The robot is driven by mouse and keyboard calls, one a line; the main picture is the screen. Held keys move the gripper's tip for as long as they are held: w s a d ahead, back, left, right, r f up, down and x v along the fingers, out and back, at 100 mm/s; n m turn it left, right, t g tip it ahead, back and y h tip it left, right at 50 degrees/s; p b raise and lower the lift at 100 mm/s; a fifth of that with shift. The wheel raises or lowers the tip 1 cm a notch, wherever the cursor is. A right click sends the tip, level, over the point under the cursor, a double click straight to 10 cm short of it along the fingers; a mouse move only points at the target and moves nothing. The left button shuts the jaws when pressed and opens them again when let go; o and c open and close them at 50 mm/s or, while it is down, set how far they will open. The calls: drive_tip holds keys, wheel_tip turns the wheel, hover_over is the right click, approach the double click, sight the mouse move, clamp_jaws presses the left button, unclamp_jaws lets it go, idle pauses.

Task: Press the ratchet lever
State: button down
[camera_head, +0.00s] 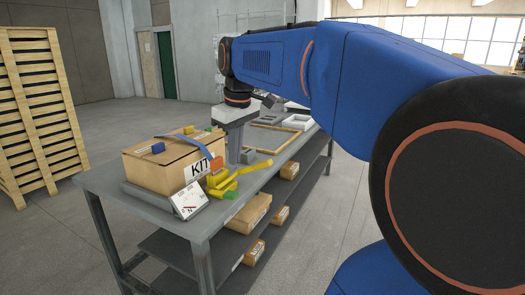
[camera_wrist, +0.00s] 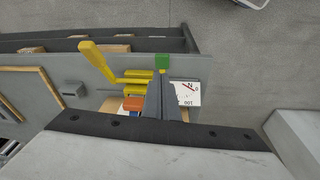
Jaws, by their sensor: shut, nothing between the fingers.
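The ratchet has a long yellow lever (camera_head: 254,167) that sticks out to the right of the kit box, slanting up; it also shows in the wrist view (camera_wrist: 97,60). Shorter yellow parts (camera_head: 216,178) and an orange block (camera_head: 217,164) sit at its base, by the box's front corner. A green piece (camera_wrist: 162,61) shows just beyond my fingertips in the wrist view. My gripper (camera_head: 234,159) is shut and empty, pointing down behind the ratchet; its fingers (camera_wrist: 163,88) hide part of the ratchet in the wrist view. I cannot tell whether they touch anything.
The cardboard kit box (camera_head: 150,172) with a blue strap (camera_head: 197,143) stands on the grey bench (camera_head: 172,221). A white dial card (camera_head: 189,199) leans at its front. Wooden frames (camera_head: 284,139) lie farther back. Small boxes (camera_head: 250,212) sit on the lower shelf.

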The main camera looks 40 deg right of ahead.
wheel_tip(320, 180, up, 8)
drive_tip(key=n+g, duration=0.1)
drive_tip(key=n, duration=0.1)
hover_over(262, 162)
drive_tip(key=w, duration=0.1)
drive_tip(key=shift+w+d+r+y, duration=0.15)
drive_tip(key=shift+r+y, duration=0.15)
drive_tip(key=shift+y, duration=0.1)
drive_tip(key=shift+g, duration=0.3)
drive_tip(key=f, duration=0.9)
drive_tip(key=shift+w+a+f, duration=0.1)
drive_tip(key=shift+w+a, duration=0.1)
drive_tip(key=shift+w, duration=0.1)
drive_tip(key=f, duration=0.2)
drive_tip(key=s+f, duration=0.1)
drive_tip(key=shift+d+f, duration=0.1)
drive_tip(key=shift+d, duration=0.15)
drive_tip(key=shift+s+d+f, duration=0.1)
drive_tip(key=shift+s+f, duration=0.25)
drive_tip(key=shift+f, duration=0.25)
drive_tip(key=shift+s, duration=0.1)
